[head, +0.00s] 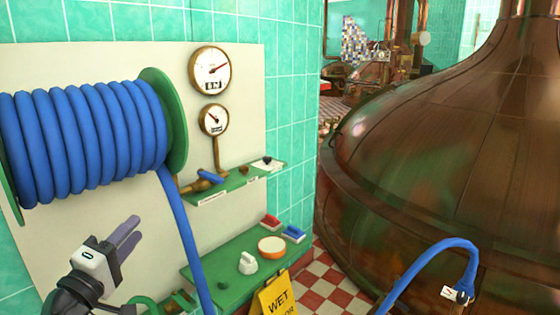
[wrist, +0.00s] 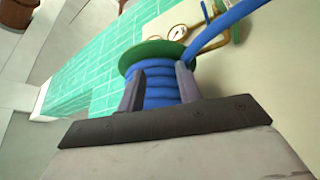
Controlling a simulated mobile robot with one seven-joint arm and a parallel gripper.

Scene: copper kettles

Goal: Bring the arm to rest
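My gripper (head: 128,232) is at the lower left of the head view, in front of the white wall panel and below the blue hose reel. In the wrist view my gripper (wrist: 160,80) has its two grey fingers apart with nothing held between them. The coiled blue hose (wrist: 160,97) shows behind the gap between the fingers, beyond the fingertips. My arm comes in from the bottom left corner of the head view.
The hose reel (head: 165,118) hangs on the panel, its hose running down. Two gauges (head: 210,71), a green shelf (head: 232,183) and a lower green shelf (head: 225,272) with small items are right of my gripper. A yellow wet-floor sign (head: 276,297) and copper kettle (head: 450,150) stand farther right.

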